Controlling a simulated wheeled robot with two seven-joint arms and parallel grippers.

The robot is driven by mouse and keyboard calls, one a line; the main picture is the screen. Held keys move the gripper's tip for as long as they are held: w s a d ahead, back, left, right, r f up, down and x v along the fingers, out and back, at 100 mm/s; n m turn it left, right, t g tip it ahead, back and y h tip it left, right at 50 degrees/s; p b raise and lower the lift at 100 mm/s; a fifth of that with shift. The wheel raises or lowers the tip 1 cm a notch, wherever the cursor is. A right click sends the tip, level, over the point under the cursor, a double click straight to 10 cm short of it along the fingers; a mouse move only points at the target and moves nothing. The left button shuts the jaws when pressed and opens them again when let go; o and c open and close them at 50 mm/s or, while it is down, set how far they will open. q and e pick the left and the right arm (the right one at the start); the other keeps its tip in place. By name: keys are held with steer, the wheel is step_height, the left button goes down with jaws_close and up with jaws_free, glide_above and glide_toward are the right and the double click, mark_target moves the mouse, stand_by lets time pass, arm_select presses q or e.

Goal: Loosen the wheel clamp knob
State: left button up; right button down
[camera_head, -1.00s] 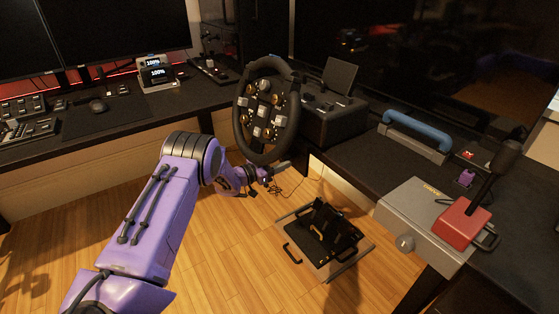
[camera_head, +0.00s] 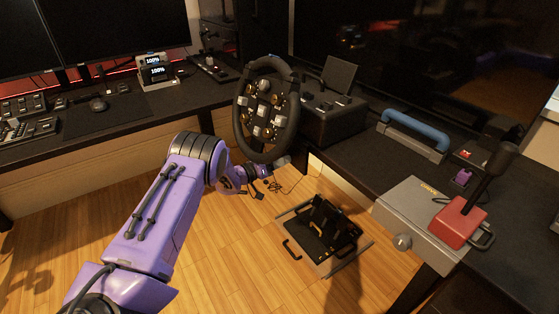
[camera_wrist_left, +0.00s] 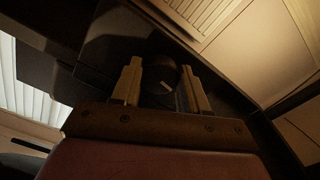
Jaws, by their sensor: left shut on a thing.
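The wheel clamp knob (camera_wrist_left: 161,80) is a dark round knob with a pale line on it, under the desk edge in the left wrist view. My left gripper (camera_wrist_left: 162,86) has one finger on each side of it and is shut on it. In the head view my left gripper (camera_head: 281,163) reaches below the black racing wheel (camera_head: 265,108), and the knob is hidden there. My right gripper is not in view.
The dark desk (camera_head: 345,152) is above and beside the gripper. A pedal set (camera_head: 325,235) stands on the wooden floor below. A grey box (camera_head: 425,215) with a red-based lever (camera_head: 460,222) is at the right. Open floor lies around my left arm.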

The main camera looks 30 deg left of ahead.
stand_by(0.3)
arm_select(q)
steer(key=o, duration=1.1)
steer(key=shift+c, duration=0.2)
steer(key=shift+s, duration=0.1)
steer(key=p+v, duration=0.1)
steer(key=v, duration=0.9)
steer(key=shift+s+a, duration=0.15)
steer(key=shift+s, duration=0.05)
